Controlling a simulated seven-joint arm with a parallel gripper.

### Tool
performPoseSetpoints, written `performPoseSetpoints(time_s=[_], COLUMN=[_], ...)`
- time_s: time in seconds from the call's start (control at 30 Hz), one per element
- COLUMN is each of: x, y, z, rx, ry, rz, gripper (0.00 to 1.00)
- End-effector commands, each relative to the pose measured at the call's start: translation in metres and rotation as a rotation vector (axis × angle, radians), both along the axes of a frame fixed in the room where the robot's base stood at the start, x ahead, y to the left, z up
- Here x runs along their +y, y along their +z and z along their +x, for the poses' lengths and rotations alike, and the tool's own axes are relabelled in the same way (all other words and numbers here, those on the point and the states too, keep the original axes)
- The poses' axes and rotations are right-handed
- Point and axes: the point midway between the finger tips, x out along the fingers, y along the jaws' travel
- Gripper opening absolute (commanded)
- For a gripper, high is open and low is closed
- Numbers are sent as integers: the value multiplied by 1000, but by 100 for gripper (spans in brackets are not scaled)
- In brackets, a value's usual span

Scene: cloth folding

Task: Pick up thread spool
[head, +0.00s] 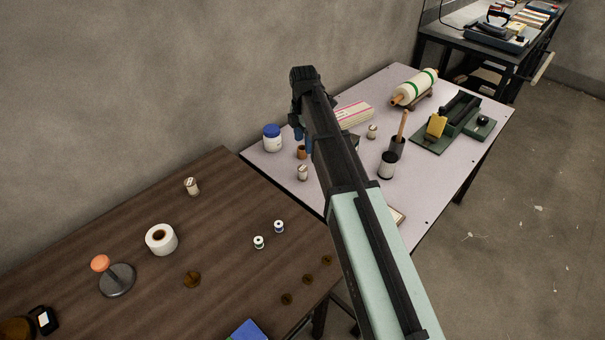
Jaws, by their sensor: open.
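Two small white spool-like pieces with dark bluish ends, a left one (258,242) and a right one (279,226), stand close together on the brown wooden table (225,275). They look most like thread spools, but are too small to be certain. A larger white roll (161,240) with a brown core stands to their left. My gripper (303,135) hangs over the far white table, above and beyond the two small spools and well apart from them. It is open and seems empty; the arm partly hides its fingers.
A blue-lidded jar (272,138), dark cups (387,165) and a large roll (414,87) stand on the white table (440,180). An orange-knobbed stand (117,279) and flat brown discs (191,279) are on the brown table. Bare wood surrounds the spools. A wall rises behind.

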Motion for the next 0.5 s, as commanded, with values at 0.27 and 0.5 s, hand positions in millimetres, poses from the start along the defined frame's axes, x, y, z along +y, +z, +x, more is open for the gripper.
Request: performPoseSetpoints(time_s=[0.27, 0.5], x=[4, 4], y=[-11, -46], z=[2, 1], rx=[-52, -50], ry=[-101, -102], rz=[9, 9], gripper=[67, 67])
